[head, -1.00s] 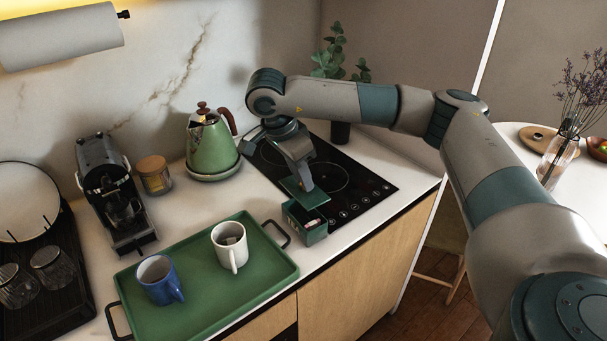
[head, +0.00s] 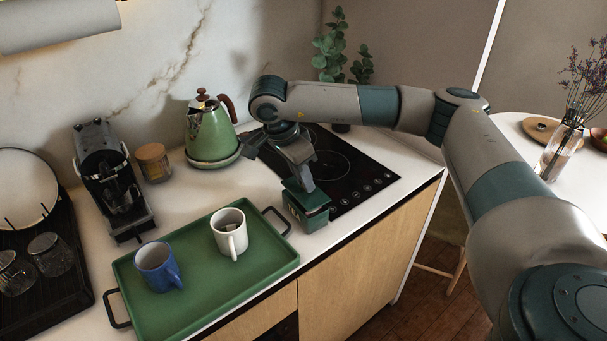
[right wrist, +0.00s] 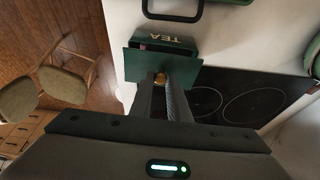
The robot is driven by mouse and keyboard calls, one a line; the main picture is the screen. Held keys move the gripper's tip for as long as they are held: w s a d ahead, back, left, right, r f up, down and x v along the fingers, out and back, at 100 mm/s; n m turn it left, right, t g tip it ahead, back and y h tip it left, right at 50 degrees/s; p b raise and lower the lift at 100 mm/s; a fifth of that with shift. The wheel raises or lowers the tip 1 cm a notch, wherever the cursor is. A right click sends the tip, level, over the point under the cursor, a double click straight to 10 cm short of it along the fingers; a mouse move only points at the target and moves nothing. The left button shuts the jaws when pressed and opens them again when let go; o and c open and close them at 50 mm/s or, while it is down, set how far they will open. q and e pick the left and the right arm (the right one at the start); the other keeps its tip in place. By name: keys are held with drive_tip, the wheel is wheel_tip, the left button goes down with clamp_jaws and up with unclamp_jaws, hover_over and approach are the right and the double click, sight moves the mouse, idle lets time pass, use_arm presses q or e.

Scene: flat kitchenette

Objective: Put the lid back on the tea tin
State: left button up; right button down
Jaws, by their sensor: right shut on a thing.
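The dark green tea tin (head: 311,220) stands on the counter near its front edge, beside the hob. In the right wrist view its "TEA" wall (right wrist: 165,41) shows, with a dark strip of its inside. My right gripper (head: 304,184) is shut on the brass knob (right wrist: 159,78) of the green square lid. The lid (head: 297,191) is over the tin in the head view, and in the right wrist view the lid (right wrist: 135,66) hides most of the opening. I cannot tell whether it touches the rim. My left gripper is not in view.
A green tray (head: 200,281) with a blue mug (head: 157,268) and a white mug (head: 229,236) lies left of the tin. The black hob (head: 345,170) is behind and right. A green kettle (head: 210,135) and coffee machine (head: 105,175) stand at the back.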

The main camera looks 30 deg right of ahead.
drive_tip(key=shift+f+b, duration=0.55)
drive_tip(key=shift+f, duration=0.4)
drive_tip(key=shift+f+b, duration=0.15)
drive_tip(key=shift+b, duration=0.4)
idle(0.9)
drive_tip(key=shift+d+f, duration=0.15)
idle(0.6)
